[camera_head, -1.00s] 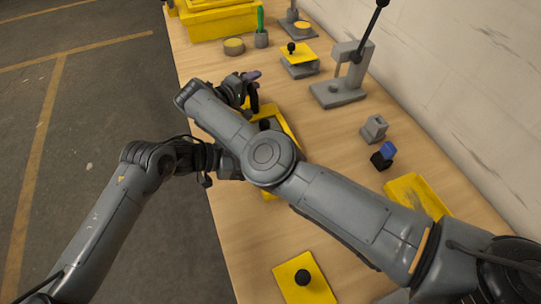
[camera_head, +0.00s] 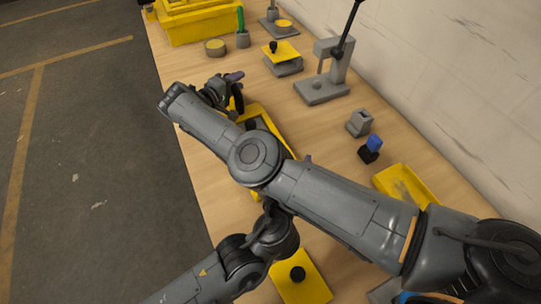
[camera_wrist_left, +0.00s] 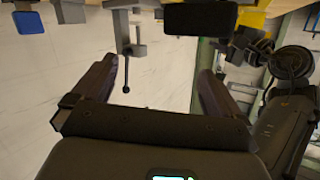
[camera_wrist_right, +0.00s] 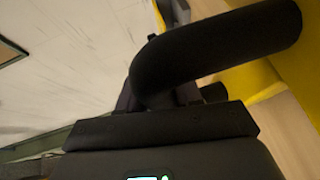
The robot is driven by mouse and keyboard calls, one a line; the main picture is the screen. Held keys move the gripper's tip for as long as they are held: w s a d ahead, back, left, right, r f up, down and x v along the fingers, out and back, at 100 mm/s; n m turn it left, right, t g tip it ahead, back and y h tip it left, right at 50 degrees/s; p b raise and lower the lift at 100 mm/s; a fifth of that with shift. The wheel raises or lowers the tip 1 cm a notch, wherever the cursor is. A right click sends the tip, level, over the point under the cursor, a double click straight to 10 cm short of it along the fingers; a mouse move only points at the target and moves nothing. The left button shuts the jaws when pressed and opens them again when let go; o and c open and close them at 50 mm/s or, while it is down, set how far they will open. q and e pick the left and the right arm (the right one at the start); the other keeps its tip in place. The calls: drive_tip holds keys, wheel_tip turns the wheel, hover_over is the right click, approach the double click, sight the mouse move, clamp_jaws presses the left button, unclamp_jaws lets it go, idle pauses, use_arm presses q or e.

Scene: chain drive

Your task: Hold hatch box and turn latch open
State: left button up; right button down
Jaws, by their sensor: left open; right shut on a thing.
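The yellow hatch box (camera_head: 277,130) lies on the bench, partly hidden under my right arm. A dark part shows inside its outline. My right gripper (camera_head: 233,88) is at the box's far end, shut on a thick black curved handle (camera_wrist_right: 215,52). In the right wrist view, this handle stands out from a yellow surface (camera_wrist_right: 258,78). My left gripper (camera_wrist_left: 158,75) is open, with nothing between its fingers. In the head view it is hidden behind my right arm. A dark block (camera_wrist_left: 200,19) is near its fingers, in front of yellow; I cannot tell if it is the latch.
A grey lever press (camera_head: 325,85) stands near the wall. A blue-and-black block (camera_head: 370,148), a grey block (camera_head: 360,122) and a yellow tray (camera_head: 408,186) lie to the right. My arms cross closely.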

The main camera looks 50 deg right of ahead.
use_arm(q)
drive_tip(key=s+a+n+t+y, duration=0.3)
drive_tip(key=s+a+n+y, duration=0.1)
drive_tip(key=n+y, duration=0.25)
drive_tip(key=shift+n+h, duration=0.25)
drive_tip(key=shift+h, duration=0.1)
drive_tip(key=x, duration=1.1)
drive_tip(key=shift+w+a+f, duration=0.15)
drive_tip(key=shift+w+f, duration=0.05)
drive_tip(key=shift+f, duration=0.3)
drive_tip(key=shift+c, duration=0.2)
drive_tip(key=c, duration=1.2)
drive_tip(key=shift+f, duration=0.1)
drive_tip(key=shift+c, duration=0.4)
drive_tip(key=shift+m+g+h, duration=0.6)
drive_tip(key=shift+m+h, duration=0.1)
drive_tip(key=shift+m, duration=0.1)
drive_tip(key=shift+m+g+h, duration=0.5)
drive_tip(key=shift+m+h, duration=0.2)
